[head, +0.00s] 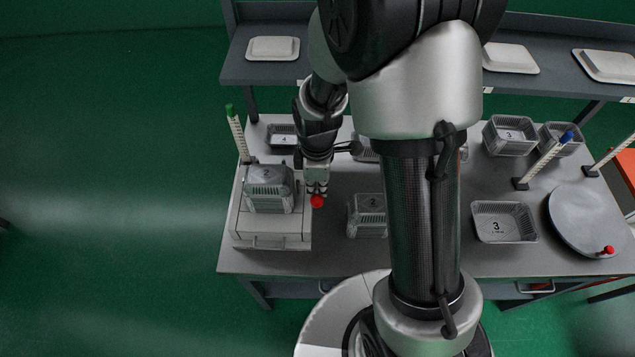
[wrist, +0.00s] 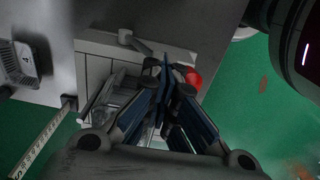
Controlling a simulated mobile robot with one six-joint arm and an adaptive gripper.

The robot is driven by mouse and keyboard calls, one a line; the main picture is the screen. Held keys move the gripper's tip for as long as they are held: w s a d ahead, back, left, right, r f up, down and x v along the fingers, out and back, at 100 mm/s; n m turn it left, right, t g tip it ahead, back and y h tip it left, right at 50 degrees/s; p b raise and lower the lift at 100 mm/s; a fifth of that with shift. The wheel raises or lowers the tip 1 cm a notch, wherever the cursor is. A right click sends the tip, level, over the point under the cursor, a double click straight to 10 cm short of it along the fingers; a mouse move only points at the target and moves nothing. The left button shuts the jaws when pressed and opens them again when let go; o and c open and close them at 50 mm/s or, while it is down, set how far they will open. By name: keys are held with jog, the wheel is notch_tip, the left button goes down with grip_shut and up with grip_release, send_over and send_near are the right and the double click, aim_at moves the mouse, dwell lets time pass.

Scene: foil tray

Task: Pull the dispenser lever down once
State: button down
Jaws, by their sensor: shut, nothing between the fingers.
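The dispenser (head: 270,240) is a pale box at the left end of the table, with a stack of clear trays marked 2 (head: 268,190) in its top. Its lever's red knob (head: 317,201) is at the box's right side. My gripper (head: 317,188) points down with its fingertips shut and empty, just above or at the knob. In the wrist view the shut fingertips (wrist: 167,70) lie over the dispenser (wrist: 95,68), and the red knob (wrist: 194,79) shows beside them, partly hidden by a finger. I cannot tell whether they touch. The lever's arm is mostly hidden.
A tray marked 2 (head: 367,222) stands right of the dispenser. A tray marked 3 (head: 490,236) and a round grey plate (head: 580,215) are farther right. A green-topped scaled post (head: 237,133) stands behind the dispenser. A shelf (head: 262,73) with white lids runs along the back.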

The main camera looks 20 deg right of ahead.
aim_at(317, 200)
jog(key=shift+s+a+f, duration=0.1)
jog(key=shift+s+f, duration=0.1)
jog(key=shift+s, duration=0.1)
jog(key=shift+s+a+f+b, duration=0.2)
jog(key=shift+s+f+b, duration=0.35)
jog(key=shift+s, duration=0.05)
jog(key=shift+s+a+f+b, duration=0.2)
jog(key=shift+s+f+b, duration=0.3)
jog(key=shift+s+f, duration=0.1)
